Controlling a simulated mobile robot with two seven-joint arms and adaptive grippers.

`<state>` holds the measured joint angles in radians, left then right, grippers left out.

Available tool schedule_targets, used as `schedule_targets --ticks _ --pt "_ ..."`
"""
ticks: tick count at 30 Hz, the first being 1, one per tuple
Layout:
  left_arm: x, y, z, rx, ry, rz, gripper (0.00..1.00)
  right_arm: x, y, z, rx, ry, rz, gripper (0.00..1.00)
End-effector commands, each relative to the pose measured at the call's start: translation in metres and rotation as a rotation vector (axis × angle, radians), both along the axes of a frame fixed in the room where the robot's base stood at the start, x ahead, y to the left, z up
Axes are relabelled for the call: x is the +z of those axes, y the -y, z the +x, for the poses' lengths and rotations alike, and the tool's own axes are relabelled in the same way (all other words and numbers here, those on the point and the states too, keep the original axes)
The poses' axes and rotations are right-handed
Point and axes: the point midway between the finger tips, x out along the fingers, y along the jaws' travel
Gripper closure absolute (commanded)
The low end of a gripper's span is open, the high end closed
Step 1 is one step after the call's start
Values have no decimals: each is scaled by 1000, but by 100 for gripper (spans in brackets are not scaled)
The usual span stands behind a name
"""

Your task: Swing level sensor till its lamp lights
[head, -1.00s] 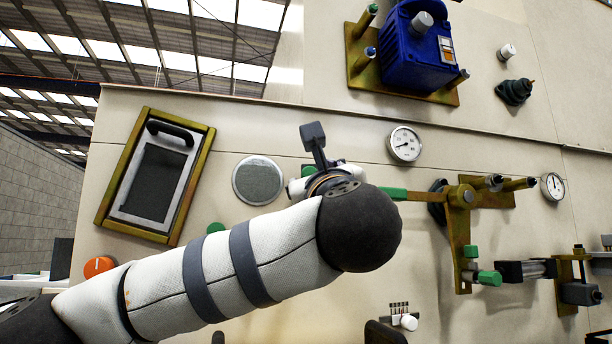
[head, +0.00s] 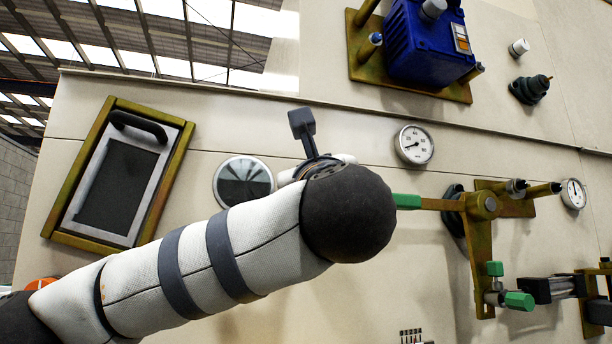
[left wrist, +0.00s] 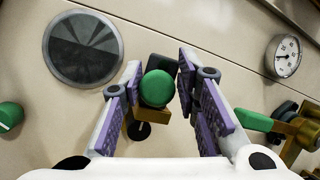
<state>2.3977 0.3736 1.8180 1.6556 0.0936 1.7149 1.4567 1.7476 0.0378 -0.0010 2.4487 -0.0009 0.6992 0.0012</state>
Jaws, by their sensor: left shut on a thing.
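In the left wrist view my left gripper (left wrist: 157,92) has its two purple-padded fingers on either side of a round green knob (left wrist: 158,88) and is shut on it. A brass block (left wrist: 151,116) and a dark part show around the knob, against the beige panel. I cannot tell how this part is turned, and no lit lamp is clear on it. In the head view my own left arm hides the knob and the fingers. A green dome (left wrist: 9,116) sits on the panel at the left of the wrist view. My right gripper is not in view.
A round window (head: 243,182) with dark and light sectors is left of my wrist. A framed hatch (head: 117,180) is further left. A gauge (head: 414,145) and a green-handled brass lever (head: 450,204) are to the right. A blue motor box (head: 428,42) is above.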

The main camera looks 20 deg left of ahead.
Motion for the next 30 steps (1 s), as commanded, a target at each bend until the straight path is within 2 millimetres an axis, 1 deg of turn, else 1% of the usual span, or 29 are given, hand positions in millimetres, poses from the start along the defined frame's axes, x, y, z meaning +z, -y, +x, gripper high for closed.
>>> schedule_targets --ticks 3,8,14,15,16,17,30 --pt "-2 -5 2 -12 -7 -5 99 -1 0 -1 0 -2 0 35" --pt "-4 -10 2 -105 -8 -5 99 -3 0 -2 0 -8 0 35" --pt "-3 -10 2 -106 -8 -6 99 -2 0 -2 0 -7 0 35" --pt "-3 -10 2 -105 -9 -7 66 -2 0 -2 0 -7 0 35" --pt "-3 -10 2 -105 -9 -7 60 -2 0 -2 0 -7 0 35" --pt "-3 -10 2 -105 -9 -7 56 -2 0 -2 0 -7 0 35" --pt "-3 -8 0 -108 -7 -3 56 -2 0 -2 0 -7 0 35"
